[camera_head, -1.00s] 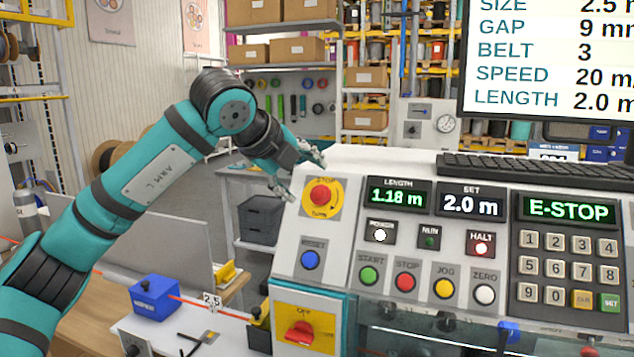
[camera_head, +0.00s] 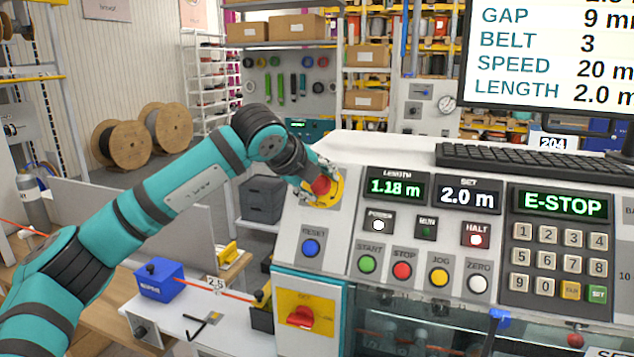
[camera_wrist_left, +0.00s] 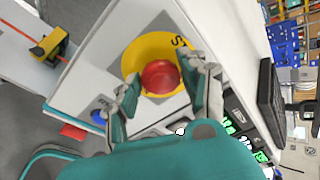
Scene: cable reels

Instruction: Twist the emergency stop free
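The emergency stop is a red mushroom button (camera_head: 320,187) on a yellow disc (camera_head: 337,191) at the upper left of the sloped control panel. My left gripper (camera_head: 318,185) is at the button. In the left wrist view the red button (camera_wrist_left: 160,77) lies between the two spread fingers of my left gripper (camera_wrist_left: 163,92). The right finger is very near the button's edge; I cannot tell whether it touches. The left finger stands apart from it. My right gripper is not in view.
Below the stop are a blue reset button (camera_head: 311,248) and a red rotary switch (camera_head: 299,318). Start, stop, jog and zero buttons line the panel. A keyboard (camera_head: 510,166) lies on top of the console. A blue box (camera_head: 158,280) sits on the bench at left.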

